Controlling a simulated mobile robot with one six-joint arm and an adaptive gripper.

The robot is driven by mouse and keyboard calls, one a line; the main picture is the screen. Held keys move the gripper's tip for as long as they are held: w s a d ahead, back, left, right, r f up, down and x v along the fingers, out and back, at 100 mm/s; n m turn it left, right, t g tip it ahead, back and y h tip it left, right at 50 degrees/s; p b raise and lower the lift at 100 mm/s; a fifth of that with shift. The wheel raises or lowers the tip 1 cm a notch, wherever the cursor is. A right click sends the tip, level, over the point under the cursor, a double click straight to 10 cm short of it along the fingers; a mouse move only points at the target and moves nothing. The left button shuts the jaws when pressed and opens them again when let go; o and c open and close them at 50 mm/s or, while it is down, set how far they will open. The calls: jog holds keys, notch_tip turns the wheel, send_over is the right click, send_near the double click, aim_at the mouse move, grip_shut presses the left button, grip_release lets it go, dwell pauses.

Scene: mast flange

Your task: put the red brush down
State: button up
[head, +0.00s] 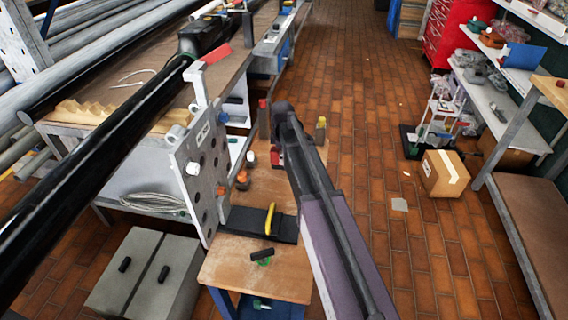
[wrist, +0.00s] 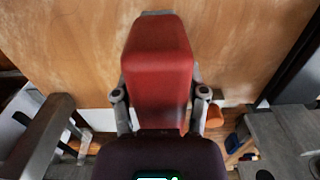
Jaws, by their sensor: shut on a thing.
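The red brush (wrist: 160,75) fills the middle of the wrist view as a red block. The two fingers of my gripper (wrist: 161,100) press on its left and right sides. In the head view, a small red part (head: 275,157) shows just below the end of my arm, over the wooden bench (head: 232,268); the gripper itself is mostly hidden there by my arm. Wooden surface lies beyond the brush in the wrist view. I cannot tell whether the brush touches it.
A grey plate with holes (head: 201,172) stands upright left of my arm. On the bench are a black tray (head: 245,222) with a yellow handle (head: 270,218), a dark-and-green item (head: 263,256) and orange pieces (head: 242,182). A cardboard box (head: 443,173) sits on the floor at right.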

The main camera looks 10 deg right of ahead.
jog(key=shift+f+b, duration=1.2)
jog(key=shift+f, duration=0.25)
jog(key=shift+f, duration=0.2)
jog(key=o, duration=1)
jog(key=shift+r, duration=0.1)
jog(key=shift+r, duration=0.2)
notch_tip(320, 180, up, 12)
jog(key=p, duration=1.2)
